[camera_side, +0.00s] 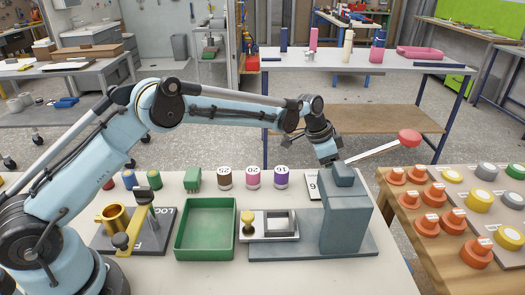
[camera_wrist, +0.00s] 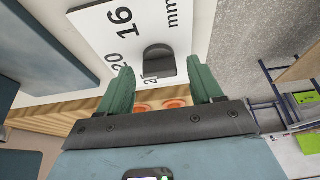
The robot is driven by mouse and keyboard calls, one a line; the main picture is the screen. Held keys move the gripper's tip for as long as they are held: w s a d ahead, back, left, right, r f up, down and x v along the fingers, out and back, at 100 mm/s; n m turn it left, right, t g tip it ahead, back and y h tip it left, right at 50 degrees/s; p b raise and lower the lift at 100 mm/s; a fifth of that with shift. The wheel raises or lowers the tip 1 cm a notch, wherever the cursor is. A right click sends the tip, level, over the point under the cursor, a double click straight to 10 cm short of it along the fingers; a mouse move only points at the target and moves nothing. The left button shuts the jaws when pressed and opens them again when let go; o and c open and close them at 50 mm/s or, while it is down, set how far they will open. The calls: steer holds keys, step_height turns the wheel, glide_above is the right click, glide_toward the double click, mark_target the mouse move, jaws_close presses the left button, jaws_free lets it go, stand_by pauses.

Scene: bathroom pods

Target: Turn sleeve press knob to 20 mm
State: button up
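The sleeve press (camera_side: 345,215) is a blue-grey block on a flat base, with a lever ending in a red knob (camera_side: 409,137). A white dial plate (camera_side: 313,187) stands behind the press. In the wrist view the plate (camera_wrist: 190,25) reads 20, 16 and mm, plus a figure partly hidden that starts with 2. A dark rounded knob (camera_wrist: 158,58) sits on the plate. My gripper (camera_wrist: 159,66) has its green fingers apart on either side of this knob, with gaps visible. In the side view my gripper (camera_side: 328,152) is low behind the press head, its fingertips hidden.
A green tray (camera_side: 205,230), a metal fixture (camera_side: 268,225) and a brass cup stand (camera_side: 115,215) are left of the press. Labelled cylinders (camera_side: 253,178) stand behind them. A wooden table with orange and yellow knobs (camera_side: 480,200) is on the right.

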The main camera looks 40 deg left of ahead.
steer(key=v, duration=1.2)
stand_by(0.3)
steer(key=s+a+r+n+t+y, duration=0.1)
steer(key=s+a+r+n, duration=0.15)
steer(key=s, duration=0.35)
steer(key=s+a+r+n+t, duration=0.1)
steer(key=s+a+r+n, duration=0.1)
steer(key=s+a+r, duration=0.3)
steer(key=s+a+f+n+t+y, duration=0.1)
steer(key=s+f+n, duration=0.1)
steer(key=s, duration=0.6)
steer(key=s+f+n+t+y, duration=0.1)
steer(key=s+f+n, duration=0.1)
steer(key=s+f, duration=0.3)
steer(key=s, duration=0.3)
steer(key=shift+s+a, duration=0.35)
steer(key=shift+a, duration=0.05)
steer(key=shift+n, duration=0.25)
